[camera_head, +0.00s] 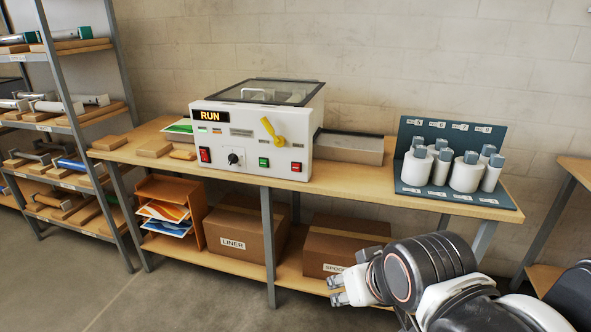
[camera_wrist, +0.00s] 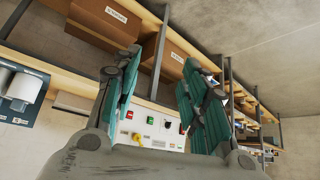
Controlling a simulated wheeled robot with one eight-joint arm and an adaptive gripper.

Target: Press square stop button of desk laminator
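The white desk laminator (camera_head: 252,118) stands on the bench, with RUN lit on its display (camera_head: 210,116). On its lower front are a red rocker switch (camera_head: 205,155), a black knob (camera_head: 235,158), a green square button (camera_head: 264,162) and, at the right, a red square button (camera_head: 296,167). A yellow lever (camera_head: 272,131) sits above. My gripper (camera_head: 335,290) is at lower right, in front of and below the bench, apart from the laminator. In the inverted wrist view, its open, empty fingers (camera_wrist: 162,57) frame the panel, with the red button (camera_wrist: 129,115) near the left finger.
A blue rack (camera_head: 462,140) with several white rollers stands on the bench's right part. A grey tray (camera_head: 350,147) lies right of the laminator. Wooden blocks (camera_head: 154,148) lie left. The floor in front is clear.

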